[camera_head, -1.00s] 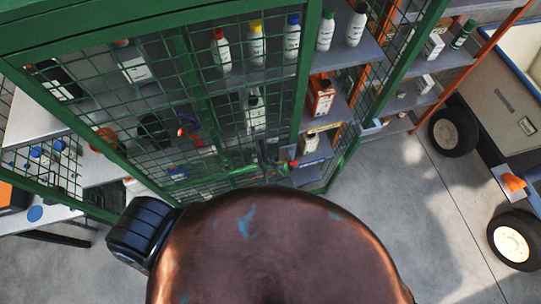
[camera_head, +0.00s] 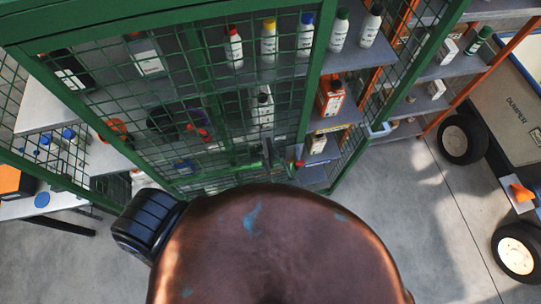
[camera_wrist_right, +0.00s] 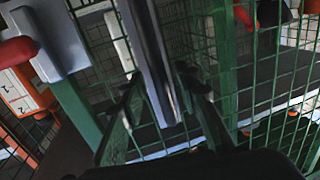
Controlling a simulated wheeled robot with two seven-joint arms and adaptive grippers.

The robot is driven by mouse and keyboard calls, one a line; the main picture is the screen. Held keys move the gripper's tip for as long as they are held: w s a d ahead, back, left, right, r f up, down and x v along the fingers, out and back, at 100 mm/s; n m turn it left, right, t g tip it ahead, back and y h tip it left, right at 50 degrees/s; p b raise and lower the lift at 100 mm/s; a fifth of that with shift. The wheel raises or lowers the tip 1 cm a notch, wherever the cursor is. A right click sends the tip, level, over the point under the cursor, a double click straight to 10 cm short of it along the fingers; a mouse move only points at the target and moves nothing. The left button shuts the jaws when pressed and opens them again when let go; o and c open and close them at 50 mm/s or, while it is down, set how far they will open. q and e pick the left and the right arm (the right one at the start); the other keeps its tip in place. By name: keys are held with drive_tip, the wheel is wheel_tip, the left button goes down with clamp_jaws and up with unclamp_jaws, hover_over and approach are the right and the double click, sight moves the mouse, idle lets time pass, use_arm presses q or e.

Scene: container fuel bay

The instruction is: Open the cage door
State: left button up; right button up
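The green mesh cage door (camera_head: 208,112) spans the left and middle of the head view. The head view shows an uncovered gap between its right edge and the side mesh, but not clearly how far the door is ajar. The grey bar handle (camera_wrist_right: 150,50) runs upright and tilted through the right wrist view. My right gripper (camera_wrist_right: 160,80) has one finger on each side of it, close against its edges, and looks shut on it. In the head view my right gripper (camera_head: 268,154) is small and dark at the door's lower right. My left gripper is not in view.
A red-knobbed grey latch plate (camera_wrist_right: 45,40) sits beside the handle. Green side mesh (camera_head: 412,75) stands right. A wheeled dumper (camera_head: 505,105) is further right; grey floor (camera_head: 400,215) between is clear.

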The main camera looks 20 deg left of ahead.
drive_tip(key=v, duration=1.1)
